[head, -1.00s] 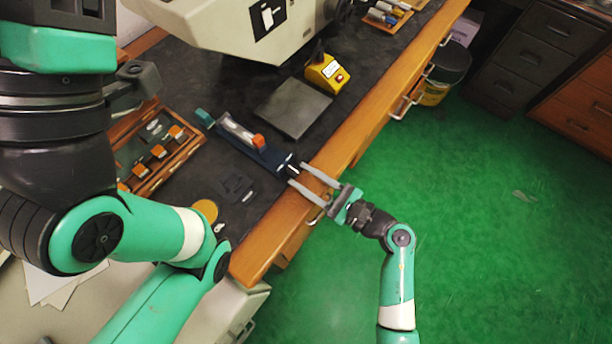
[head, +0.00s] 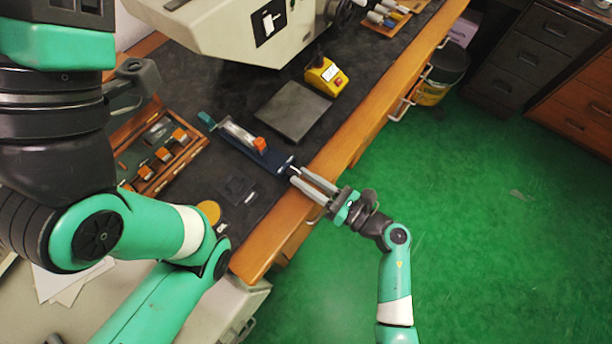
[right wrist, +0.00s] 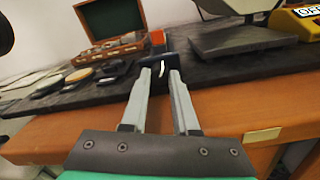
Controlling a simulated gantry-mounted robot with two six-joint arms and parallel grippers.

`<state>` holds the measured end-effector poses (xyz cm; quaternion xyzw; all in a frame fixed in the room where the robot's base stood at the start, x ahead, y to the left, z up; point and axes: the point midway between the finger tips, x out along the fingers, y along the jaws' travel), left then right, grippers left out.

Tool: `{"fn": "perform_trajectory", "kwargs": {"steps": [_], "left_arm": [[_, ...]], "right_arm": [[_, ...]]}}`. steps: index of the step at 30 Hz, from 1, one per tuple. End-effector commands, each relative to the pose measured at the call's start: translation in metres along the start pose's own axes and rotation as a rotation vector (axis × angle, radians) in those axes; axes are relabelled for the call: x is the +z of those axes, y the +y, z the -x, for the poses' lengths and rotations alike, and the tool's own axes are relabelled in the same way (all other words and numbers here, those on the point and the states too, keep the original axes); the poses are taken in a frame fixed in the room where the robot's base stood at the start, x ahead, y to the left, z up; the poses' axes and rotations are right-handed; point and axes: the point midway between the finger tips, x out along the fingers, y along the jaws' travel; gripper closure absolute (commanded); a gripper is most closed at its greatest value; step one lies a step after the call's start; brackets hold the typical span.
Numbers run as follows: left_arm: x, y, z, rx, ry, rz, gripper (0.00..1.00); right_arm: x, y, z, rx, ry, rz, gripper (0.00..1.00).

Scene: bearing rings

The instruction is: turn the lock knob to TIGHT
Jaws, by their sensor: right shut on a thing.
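The dark blue fixture (head: 272,160) lies on the bench mat near its front edge, with an orange block (head: 260,144) on top and a teal piece at its far end. The lock knob (head: 291,170) is at its near end; in the right wrist view a white mark (right wrist: 162,68) shows there between the fingers. My right gripper (head: 294,174) reaches in from the front edge, shut on the lock knob; its fingertips (right wrist: 161,72) also show in the right wrist view. They hide much of the knob, and I cannot read any TIGHT marking.
The wooden bench edge (head: 335,150) runs beneath my right gripper. The green floor in front is clear.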

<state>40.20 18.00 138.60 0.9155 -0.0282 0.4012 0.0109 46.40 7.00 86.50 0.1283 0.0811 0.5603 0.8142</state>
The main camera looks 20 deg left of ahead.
Motion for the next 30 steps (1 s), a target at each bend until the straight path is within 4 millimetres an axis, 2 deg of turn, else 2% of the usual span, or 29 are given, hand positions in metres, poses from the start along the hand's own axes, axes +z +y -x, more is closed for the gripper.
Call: {"fn": "perform_trajectory", "kwargs": {"steps": [3,4,8,16,20,23,30], "left_arm": [[0.000,0.000,0.000,0.000,0.000,0.000,0.40],[0.000,0.000,0.000,0.000,0.000,0.000,0.40],[0.000,0.000,0.000,0.000,0.000,0.000,0.40],[0.000,0.000,0.000,0.000,0.000,0.000,0.40],[-0.002,0.000,-0.002,0.000,0.000,0.000,0.40],[-0.006,0.000,-0.007,0.000,0.000,0.000,0.40],[-0.014,0.000,-0.015,0.000,0.000,0.000,0.40]], "right_arm": [[0.000,0.000,0.000,0.000,-0.001,0.002,1.00],[0.000,0.000,0.000,0.000,-0.001,0.002,0.67],[0.000,0.000,0.000,0.000,-0.001,0.003,0.43],[0.000,0.000,0.000,0.000,0.000,0.004,0.42],[0.001,0.000,0.008,-0.002,-0.001,0.003,0.42],[0.003,0.000,0.025,-0.004,-0.001,0.003,0.42],[0.002,-0.001,0.083,-0.006,-0.002,0.002,0.42]]}}
